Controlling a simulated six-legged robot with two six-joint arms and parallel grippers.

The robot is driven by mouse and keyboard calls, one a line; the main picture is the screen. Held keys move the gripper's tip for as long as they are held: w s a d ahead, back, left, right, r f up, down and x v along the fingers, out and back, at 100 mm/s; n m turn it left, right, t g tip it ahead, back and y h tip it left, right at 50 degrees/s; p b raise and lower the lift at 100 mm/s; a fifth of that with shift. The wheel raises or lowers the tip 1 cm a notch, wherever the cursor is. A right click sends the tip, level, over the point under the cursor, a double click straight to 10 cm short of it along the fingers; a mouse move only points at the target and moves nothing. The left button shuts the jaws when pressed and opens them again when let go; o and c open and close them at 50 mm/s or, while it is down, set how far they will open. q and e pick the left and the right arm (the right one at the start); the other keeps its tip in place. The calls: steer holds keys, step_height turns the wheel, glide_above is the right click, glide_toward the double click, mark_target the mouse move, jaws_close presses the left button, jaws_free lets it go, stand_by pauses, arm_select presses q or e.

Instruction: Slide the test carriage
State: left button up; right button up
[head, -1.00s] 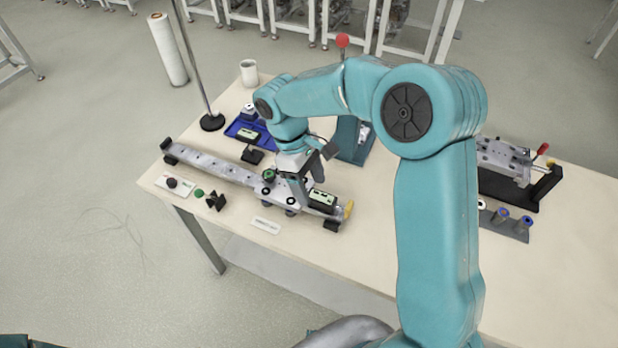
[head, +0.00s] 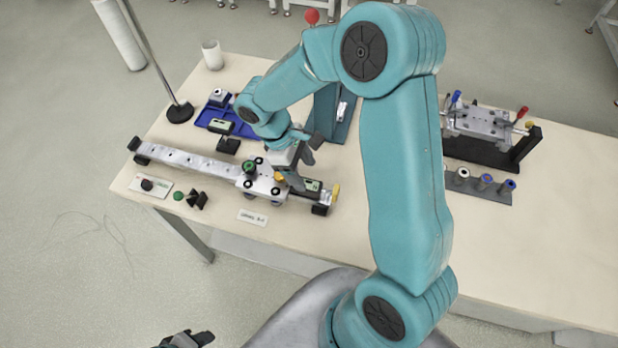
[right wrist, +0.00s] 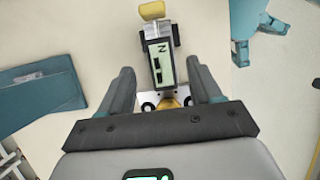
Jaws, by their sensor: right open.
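The silver carriage (head: 259,184) sits on the long grey rail (head: 196,163), toward the rail's right end, with black rollers and a green knob on top. A gauge with a green display (head: 309,186) lies right of it at the yellow-tipped rail end; the gauge (right wrist: 163,62) also shows in the right wrist view. My right gripper (head: 296,180) is low over the carriage's right end and the gauge. In the right wrist view its spread fingers (right wrist: 159,68) stand either side of the gauge, apparently empty. My left gripper (head: 187,341) is cut off at the bottom edge.
A small panel with a black knob (head: 148,186), a green button (head: 178,196) and a label card (head: 253,217) lie in front of the rail. Behind it are a blue tray (head: 212,113) and a stand pole. A clamp fixture (head: 485,125) stands at the right.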

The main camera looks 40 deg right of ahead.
mark_target(308, 185)
steer(key=f, duration=0.4)
steer(key=shift+s+f, duration=0.15)
steer(key=shift+s, duration=0.1)
steer(key=shift+s+d+f, duration=0.35)
steer(key=shift+s+f, duration=0.1)
steer(key=shift+s, duration=0.05)
steer(key=shift+w+a, duration=0.25)
steer(key=shift+w, duration=0.1)
steer(key=shift+s+d, duration=0.1)
steer(key=shift+s, duration=0.1)
jaws_close()
